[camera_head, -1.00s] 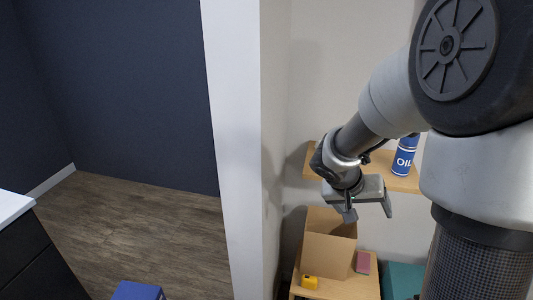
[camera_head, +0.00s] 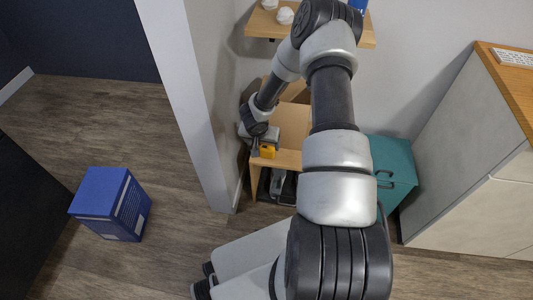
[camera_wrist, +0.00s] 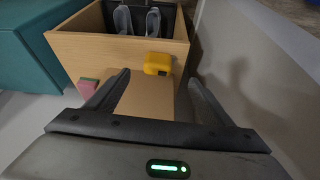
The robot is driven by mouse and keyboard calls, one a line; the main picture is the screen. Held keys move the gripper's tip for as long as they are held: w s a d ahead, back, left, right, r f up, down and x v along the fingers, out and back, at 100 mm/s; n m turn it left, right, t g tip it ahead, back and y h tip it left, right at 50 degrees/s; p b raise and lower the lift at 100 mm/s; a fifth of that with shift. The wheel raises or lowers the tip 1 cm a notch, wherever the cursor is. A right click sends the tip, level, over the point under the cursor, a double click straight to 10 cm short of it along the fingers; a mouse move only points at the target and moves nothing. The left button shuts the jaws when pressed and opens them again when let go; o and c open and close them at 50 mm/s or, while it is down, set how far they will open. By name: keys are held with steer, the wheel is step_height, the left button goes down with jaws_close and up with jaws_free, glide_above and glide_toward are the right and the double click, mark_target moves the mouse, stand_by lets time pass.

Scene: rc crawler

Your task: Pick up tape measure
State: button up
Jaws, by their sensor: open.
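The yellow tape measure (camera_head: 267,152) sits near the front edge of the low wooden shelf unit (camera_head: 289,159). My gripper (camera_head: 255,147) is beside it in the head view, partly hidden behind my wrist. In the wrist view, the tape measure (camera_wrist: 158,63) lies ahead between the two open fingertips (camera_wrist: 158,77), slightly beyond them. The jaws are open and empty. I cannot tell how high the fingers are above the wood.
A pink block (camera_wrist: 88,87) lies left of the fingers in the wrist view. A teal cabinet (camera_head: 390,165) is on the right, a wall (camera_head: 190,90) close on the left. A blue box (camera_head: 112,203) is on the floor.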

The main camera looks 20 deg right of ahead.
mark_target(267, 149)
steer(key=x, duration=0.6)
steer(key=shift+w+d+f+b, duration=0.15)
steer(key=shift+f+b, duration=0.15)
steer(key=shift+b, duration=0.05)
steer(key=shift+d+b+x, duration=0.15)
steer(key=shift+b+x, duration=0.1)
steer(key=shift+x, duration=1.1)
steer(key=shift+d+b+x, duration=0.15)
steer(key=shift+b+x, duration=0.1)
steer(key=shift+x, duration=1.05)
steer(key=shift+r, duration=0.15)
steer(key=c, duration=1.3)
